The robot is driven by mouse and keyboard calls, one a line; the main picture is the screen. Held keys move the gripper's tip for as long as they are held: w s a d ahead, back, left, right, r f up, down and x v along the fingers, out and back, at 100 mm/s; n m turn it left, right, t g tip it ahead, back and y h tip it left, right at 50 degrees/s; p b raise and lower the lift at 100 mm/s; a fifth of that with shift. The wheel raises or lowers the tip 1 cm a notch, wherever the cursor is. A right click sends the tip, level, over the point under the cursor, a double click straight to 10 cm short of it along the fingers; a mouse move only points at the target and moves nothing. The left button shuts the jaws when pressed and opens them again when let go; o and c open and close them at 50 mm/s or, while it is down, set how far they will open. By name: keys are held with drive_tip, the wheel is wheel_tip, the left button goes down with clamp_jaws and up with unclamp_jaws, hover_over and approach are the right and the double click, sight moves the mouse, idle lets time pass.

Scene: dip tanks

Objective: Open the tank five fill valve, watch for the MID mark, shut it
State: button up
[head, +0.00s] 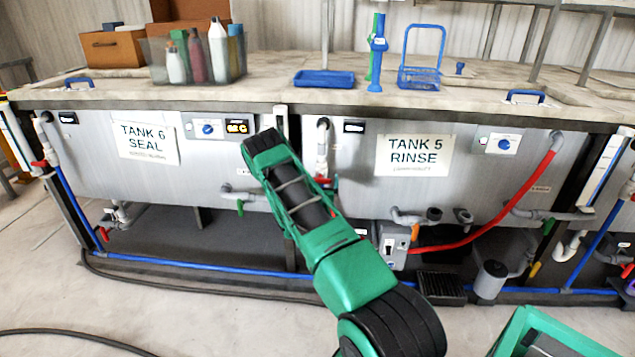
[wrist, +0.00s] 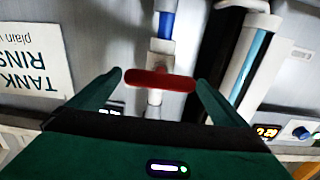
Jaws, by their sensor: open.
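The tank five front panel (head: 350,200) carries a "TANK 5 RINSE" sign (head: 415,155), which shows upside down in the wrist view (wrist: 32,70). The fill valve's red handle (wrist: 160,80) lies crosswise to its upright pipe (wrist: 165,25). In the head view my arm partly hides this handle beside the pipe (head: 322,148). My gripper (wrist: 157,79) is open, its fingers apart at the two ends of the handle; I cannot tell whether they touch it. A sight gauge (wrist: 250,65) with a blue strip stands beside the valve; its MID mark is not readable.
Tank six (head: 90,165) adjoins on the left. A red hose (head: 480,235) and a grey switch box (head: 393,245) are at tank five's lower front. A blue tray (head: 323,79) and basket (head: 419,77) stand on top. A black hose (head: 70,335) crosses the floor.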

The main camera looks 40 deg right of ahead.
drive_tip(key=c, duration=1)
drive_tip(key=shift+c, duration=0.2)
drive_tip(key=shift+w+a+n, duration=0.1)
drive_tip(key=shift+n, duration=0.2)
drive_tip(key=n, duration=0.3)
drive_tip(key=shift+w+a+f+n, duration=0.15)
drive_tip(key=shift+n, duration=0.15)
drive_tip(key=n, duration=0.4)
drive_tip(key=shift+w+a+f+n, duration=0.1)
drive_tip(key=shift+w+a+n, duration=0.05)
drive_tip(key=shift+n, duration=0.15)
drive_tip(key=n, duration=0.4)
drive_tip(key=shift+w+a+f, duration=0.1)
drive_tip(key=shift+a+f, duration=0.05)
drive_tip(key=shift+f, duration=0.1)
drive_tip(key=shift+f+n, duration=0.15)
drive_tip(key=shift+n, duration=1.1)
drive_tip(key=shift+f+n, duration=0.1)
drive_tip(key=shift+n, duration=1.15)
